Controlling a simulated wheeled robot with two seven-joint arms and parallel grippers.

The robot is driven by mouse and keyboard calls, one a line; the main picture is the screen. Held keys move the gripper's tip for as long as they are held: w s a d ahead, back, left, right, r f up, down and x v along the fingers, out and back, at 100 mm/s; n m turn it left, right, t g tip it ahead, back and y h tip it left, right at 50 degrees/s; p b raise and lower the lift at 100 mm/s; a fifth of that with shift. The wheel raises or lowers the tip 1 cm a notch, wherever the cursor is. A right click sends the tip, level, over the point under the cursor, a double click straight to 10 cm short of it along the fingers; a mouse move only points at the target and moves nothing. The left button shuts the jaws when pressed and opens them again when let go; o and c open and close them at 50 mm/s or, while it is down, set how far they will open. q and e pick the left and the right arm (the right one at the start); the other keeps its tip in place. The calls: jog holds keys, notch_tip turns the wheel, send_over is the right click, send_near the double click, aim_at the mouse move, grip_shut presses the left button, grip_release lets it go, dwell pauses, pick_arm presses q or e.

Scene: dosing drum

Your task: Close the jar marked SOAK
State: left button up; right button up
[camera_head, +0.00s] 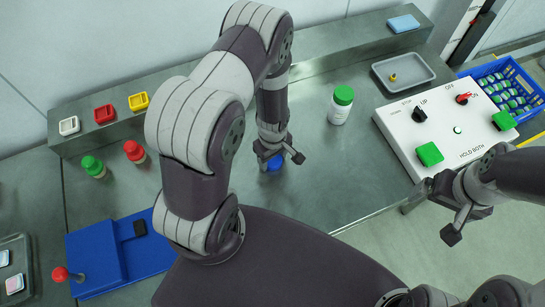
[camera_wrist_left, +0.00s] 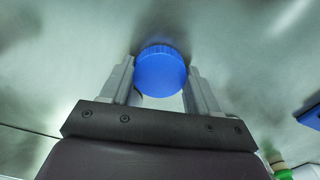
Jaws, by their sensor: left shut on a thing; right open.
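A jar with a blue lid (camera_head: 275,163) stands on the steel bench, mostly hidden by my left gripper (camera_head: 281,158). In the left wrist view the round, ribbed blue lid (camera_wrist_left: 161,70) sits between the two fingers of my left gripper (camera_wrist_left: 160,80), which are shut on it. A bit of the pale body shows below the lid. A white jar with a green lid (camera_head: 341,105) stands upright to the right, its label too small to read. My right gripper (camera_head: 462,218) is open and empty, over the floor in front of the control box. I cannot read which jar is marked SOAK.
A white control box (camera_head: 440,125) with green buttons stands at right, near a grey tray (camera_head: 403,73) and a blue crate (camera_head: 505,88). Small green-capped (camera_head: 93,167) and red-capped (camera_head: 134,151) bottles and a blue device (camera_head: 115,255) are at left. Bench between the jars is clear.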

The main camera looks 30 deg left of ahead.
aim_at(274, 159)
pick_arm(q)
jog(key=shift+w+r, duration=0.1)
jog(key=shift+r, duration=0.35)
notch_tip(274, 159, up, 3)
jog(key=shift+d+f+b, duration=0.1)
jog(key=shift+b, duration=0.3)
jog(key=s+d+r+b, duration=0.1)
jog(key=s+d+r, duration=0.1)
jog(key=d+r, duration=0.5)
jog(key=shift+s+d+b, duration=0.35)
jog(key=shift+d+b, duration=0.05)
jog(key=shift+d, duration=1.7)
pick_arm(e)
jog(key=shift+f, duration=1.3)
jog(key=shift+c, duration=0.3)
pick_arm(q)
jog(key=w+a+m, duration=0.5)
jog(key=w+m, duration=0.1)
jog(key=w, duration=0.2)
jog(key=w+a+m, duration=0.4)
jog(key=w+m, duration=0.2)
jog(key=w, duration=0.2)
jog(key=shift+w+a+r+m, duration=0.25)
jog(key=shift+w+a+m, duration=0.05)
jog(key=shift+a, duration=0.1)
